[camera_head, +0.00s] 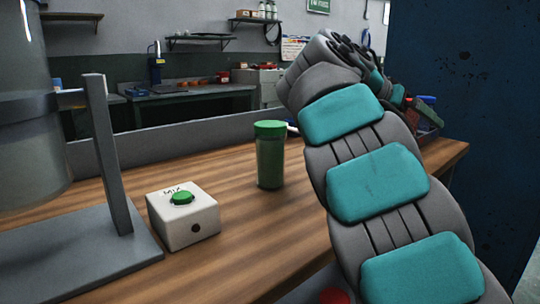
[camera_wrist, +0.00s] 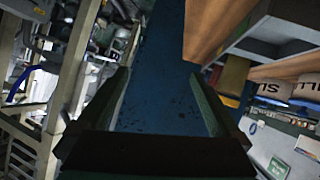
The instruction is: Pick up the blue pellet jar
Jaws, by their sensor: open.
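I cannot make out a blue pellet jar for certain in either view. A green jar with a green lid (camera_head: 270,155) stands upright on the wooden table, left of my arm. A small blue item (camera_head: 428,99) shows at the right behind my arm, among red and dark things; I cannot tell what it is. In the head view my arm reaches up and away, and its far end hides my gripper. In the wrist view my gripper (camera_wrist: 157,72) is open, with nothing between its fingers and a dark blue surface beyond them.
A white box with a green button (camera_head: 184,214) sits on the wooden table (camera_head: 270,225), beside a grey stand (camera_head: 110,160) with a large clear vessel (camera_head: 30,110). A dark blue panel (camera_head: 465,90) rises at the right. Table between box and green jar is clear.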

